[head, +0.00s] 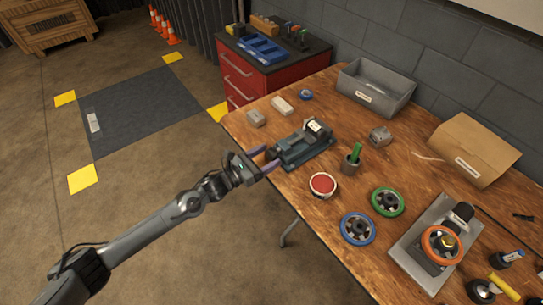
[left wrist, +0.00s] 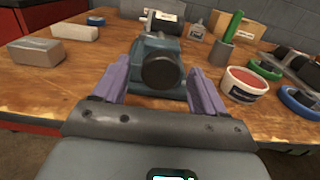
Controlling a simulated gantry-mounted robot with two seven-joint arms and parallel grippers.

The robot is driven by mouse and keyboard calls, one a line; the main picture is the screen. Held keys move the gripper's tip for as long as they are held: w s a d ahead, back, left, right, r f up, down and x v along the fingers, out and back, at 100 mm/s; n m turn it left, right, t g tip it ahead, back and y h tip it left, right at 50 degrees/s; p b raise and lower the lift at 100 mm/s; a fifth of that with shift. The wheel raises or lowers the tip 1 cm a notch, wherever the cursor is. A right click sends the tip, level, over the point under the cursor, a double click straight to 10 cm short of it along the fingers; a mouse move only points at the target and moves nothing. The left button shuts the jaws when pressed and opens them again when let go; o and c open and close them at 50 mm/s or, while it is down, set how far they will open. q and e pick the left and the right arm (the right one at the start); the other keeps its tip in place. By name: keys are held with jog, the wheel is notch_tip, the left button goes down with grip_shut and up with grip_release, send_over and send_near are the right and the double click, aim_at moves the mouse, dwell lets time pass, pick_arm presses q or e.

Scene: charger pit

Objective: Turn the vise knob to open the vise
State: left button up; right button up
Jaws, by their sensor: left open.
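The blue-green vise (head: 308,150) sits on the near left part of the wooden bench, with a labelled grey item at its top. In the left wrist view, its round dark knob (left wrist: 161,70) faces me at the front of the vise body (left wrist: 155,43). My left gripper (head: 267,160) is at the bench's left edge, in front of the vise. Its two purple fingers stand open on either side of the knob in the left wrist view (left wrist: 158,82). I see gaps between the fingers and the knob. My right gripper is not in view.
A red-and-white round tin (head: 323,185), a blue wheel (head: 357,228), a green wheel (head: 387,201) and a cup with a green item (head: 351,163) stand right of the vise. Two small blocks (head: 256,118) (head: 282,105) lie behind it. A grey bin (head: 375,88) stands at the back.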

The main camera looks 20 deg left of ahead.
pick_arm(q)
jog(key=shift+x, duration=1.2)
jog(key=shift+s, duration=0.1)
jog(key=c, duration=1.1)
jog(key=shift+o, duration=0.2)
jog(key=shift+n, duration=0.4)
